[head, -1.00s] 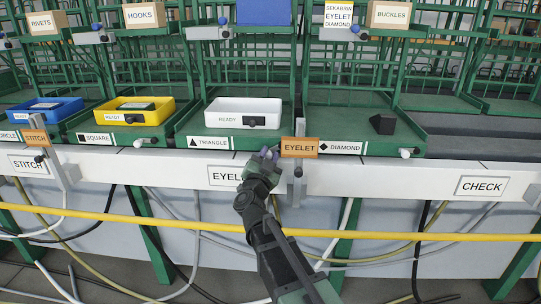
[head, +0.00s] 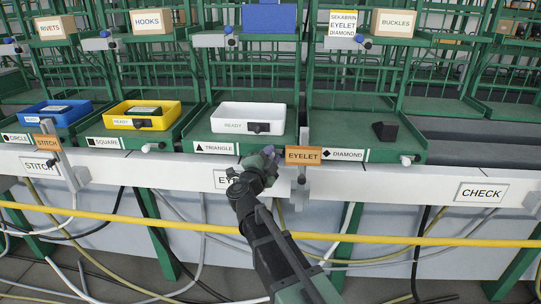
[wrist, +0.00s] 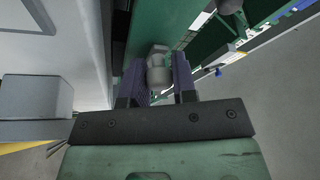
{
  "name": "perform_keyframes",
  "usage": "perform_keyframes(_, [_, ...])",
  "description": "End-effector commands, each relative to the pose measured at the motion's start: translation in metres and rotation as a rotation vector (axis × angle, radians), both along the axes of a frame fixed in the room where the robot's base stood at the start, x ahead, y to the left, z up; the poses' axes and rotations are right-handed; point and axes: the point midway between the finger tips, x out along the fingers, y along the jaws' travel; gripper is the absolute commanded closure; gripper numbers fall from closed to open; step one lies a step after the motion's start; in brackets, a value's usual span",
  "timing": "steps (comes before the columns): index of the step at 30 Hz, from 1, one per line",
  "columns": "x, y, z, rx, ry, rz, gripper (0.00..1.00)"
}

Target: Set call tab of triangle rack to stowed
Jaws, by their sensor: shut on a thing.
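The triangle rack (head: 214,147) is a green shelf with a triangle label on its front edge, holding a white tray marked READY (head: 248,118). My gripper (head: 269,155) is at the right end of that front edge, just left of the orange EYELET sign. In the wrist view, its purple fingers (wrist: 159,85) are shut on a pale grey knob, the call tab (wrist: 158,68). My gripper hides the tab in the head view, and I cannot tell its setting.
The EYELET sign (head: 303,155) on its grey post stands close right of my gripper. The diamond rack's white tab (head: 408,159) and the square rack's tab (head: 152,146) are farther off. A yellow rail (head: 400,239) crosses in front, below the white beam.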

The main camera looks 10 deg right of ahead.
Motion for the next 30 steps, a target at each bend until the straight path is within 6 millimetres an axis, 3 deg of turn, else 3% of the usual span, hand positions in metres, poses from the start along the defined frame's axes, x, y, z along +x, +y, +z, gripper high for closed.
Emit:
perform_keyframes(9, [0.0,0.0,0.0,0.001,-0.001,0.0,0.98])
perform_keyframes(10, [0.0,0.0,0.0,0.001,-0.001,0.0,0.7])
perform_keyframes(14, [0.0,0.0,0.0,0.001,-0.001,0.0,0.5])
perform_keyframes(23, [-0.002,0.001,-0.001,0.001,0.0,0.001,0.5])
perform_keyframes(30, [-0.04,0.028,-0.012,0.001,-0.001,0.005,0.5])
